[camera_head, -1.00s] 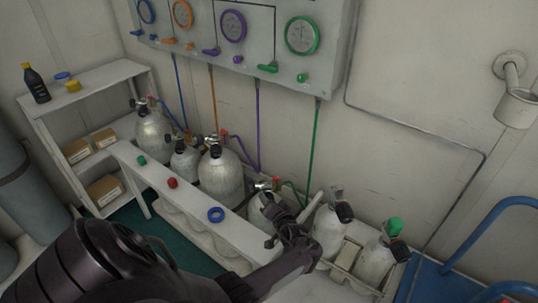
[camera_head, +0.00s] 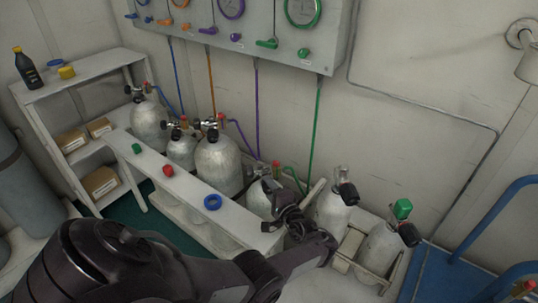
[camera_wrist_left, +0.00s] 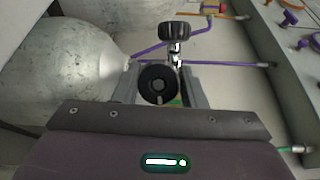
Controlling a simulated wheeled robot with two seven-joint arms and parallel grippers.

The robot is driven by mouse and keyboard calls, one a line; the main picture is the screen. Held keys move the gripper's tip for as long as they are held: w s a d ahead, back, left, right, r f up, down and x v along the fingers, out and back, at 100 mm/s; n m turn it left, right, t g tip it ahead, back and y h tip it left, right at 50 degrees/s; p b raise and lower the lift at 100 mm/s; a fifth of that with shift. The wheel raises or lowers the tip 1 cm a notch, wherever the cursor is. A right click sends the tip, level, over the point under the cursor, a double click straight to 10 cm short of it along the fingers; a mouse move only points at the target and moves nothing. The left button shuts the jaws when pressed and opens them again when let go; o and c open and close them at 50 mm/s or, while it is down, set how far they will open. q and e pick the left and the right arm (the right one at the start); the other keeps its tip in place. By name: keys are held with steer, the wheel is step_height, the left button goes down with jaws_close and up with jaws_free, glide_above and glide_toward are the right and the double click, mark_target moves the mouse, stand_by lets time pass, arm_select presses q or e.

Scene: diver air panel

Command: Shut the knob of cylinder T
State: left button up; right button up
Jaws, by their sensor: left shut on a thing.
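My left gripper (camera_head: 272,188) reaches in over the bench to the valve of a grey cylinder (camera_head: 257,203), the fourth from the left, by the green hose. In the left wrist view, a round black knob (camera_wrist_left: 158,85) sits between the two fingers, and the gripper is shut on it. Another black knob (camera_wrist_left: 176,30) on a metal valve stands just beyond, near a purple hose. I can read no letter on any cylinder, so I cannot tell which is T by a label. The gripper hides much of the valve. My right gripper is not in view.
More grey cylinders stand to the left (camera_head: 217,165) and right (camera_head: 331,217). The white bench rail (camera_head: 190,188) carries green, red and blue caps. The gauge panel (camera_head: 330,45) hangs above, with hoses running down. A blue trolley (camera_head: 440,270) stands at right.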

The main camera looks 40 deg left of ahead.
arm_select(q)
steer(key=shift+m, duration=0.5)
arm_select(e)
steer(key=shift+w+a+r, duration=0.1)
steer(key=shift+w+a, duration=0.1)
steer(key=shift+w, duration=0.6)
arm_select(q)
steer(key=o, duration=1)
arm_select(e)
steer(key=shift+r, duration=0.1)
